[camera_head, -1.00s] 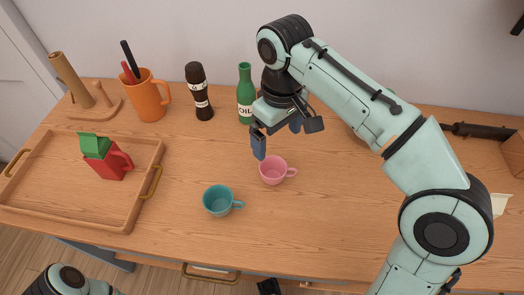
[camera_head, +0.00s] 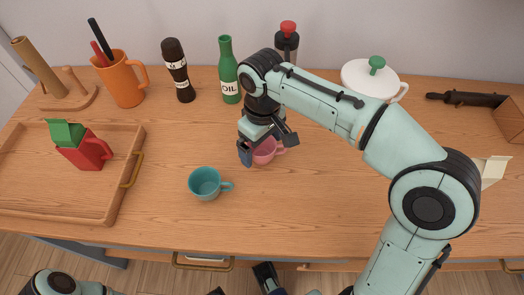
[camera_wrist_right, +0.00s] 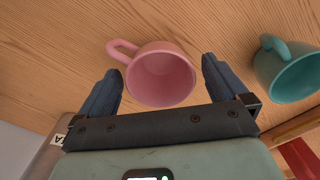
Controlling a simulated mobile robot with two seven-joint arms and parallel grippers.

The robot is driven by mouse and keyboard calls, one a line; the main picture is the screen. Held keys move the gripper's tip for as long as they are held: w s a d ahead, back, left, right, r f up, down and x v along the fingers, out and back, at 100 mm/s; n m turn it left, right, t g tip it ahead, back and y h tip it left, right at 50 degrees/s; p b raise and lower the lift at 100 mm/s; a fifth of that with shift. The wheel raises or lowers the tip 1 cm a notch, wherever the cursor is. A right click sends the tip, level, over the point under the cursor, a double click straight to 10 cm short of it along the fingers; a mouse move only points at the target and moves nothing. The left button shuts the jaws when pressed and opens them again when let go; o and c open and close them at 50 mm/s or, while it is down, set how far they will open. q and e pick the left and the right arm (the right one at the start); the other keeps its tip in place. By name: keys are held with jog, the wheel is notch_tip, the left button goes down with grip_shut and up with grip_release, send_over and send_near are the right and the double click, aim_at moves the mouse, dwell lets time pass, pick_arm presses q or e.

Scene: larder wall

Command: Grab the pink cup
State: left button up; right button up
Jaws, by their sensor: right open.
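The pink cup (camera_head: 266,151) stands upright on the wooden counter, partly hidden by my right gripper (camera_head: 262,154). In the right wrist view the pink cup (camera_wrist_right: 160,80) lies between the two open fingers of my right gripper (camera_wrist_right: 162,68), with visible gaps on both sides. Its handle points to the upper left there. The gripper is empty and has come down over the cup from above. A dark piece that looks like part of my left gripper (camera_head: 268,279) shows at the bottom edge of the head view; its jaws are not clear.
A teal cup (camera_head: 205,184) stands close by, front left of the pink cup. An oil bottle (camera_head: 229,75), dark bottle (camera_head: 177,75), orange mug (camera_head: 124,82) and white pot (camera_head: 362,78) stand behind.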

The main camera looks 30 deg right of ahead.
jog(key=shift+f, duration=0.15)
jog(key=c, duration=1.1)
